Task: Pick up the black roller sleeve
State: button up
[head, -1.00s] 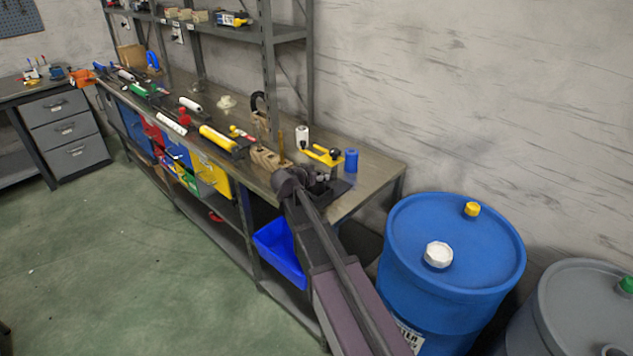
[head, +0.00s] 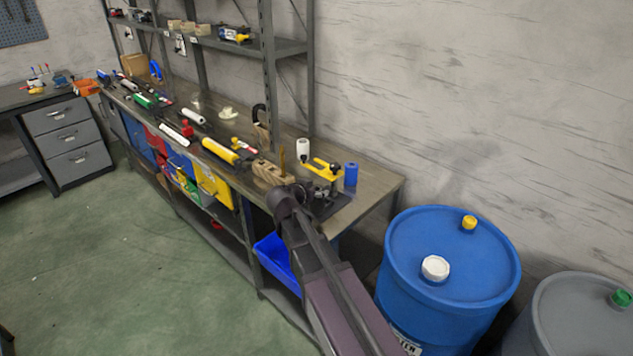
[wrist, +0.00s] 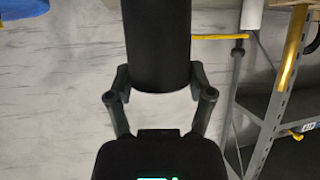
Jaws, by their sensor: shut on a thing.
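The black roller sleeve (wrist: 157,45) is a dark cylinder at the top middle of the wrist view, its upper end cut off by the frame. My gripper (wrist: 160,80) is shut on it, with one finger on each side near its lower end. In the head view my dark arm reaches over the right end of the workbench (head: 372,187). There my gripper and the sleeve are mostly hidden or too dark to tell apart.
A yellow tool (head: 322,170), a white cylinder (head: 303,148) and a blue cylinder (head: 351,174) stand near my arm's end. Wooden blocks (head: 268,172) and a yellow roller (head: 220,151) lie farther left. A blue barrel (head: 450,255) stands beside the bench.

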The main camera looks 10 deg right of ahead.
jog(key=s+a, duration=0.3)
jog(key=s, duration=0.6)
jog(key=shift+s+r+p, duration=0.25)
jog(key=shift+r+p, duration=0.15)
jog(key=shift+r, duration=0.05)
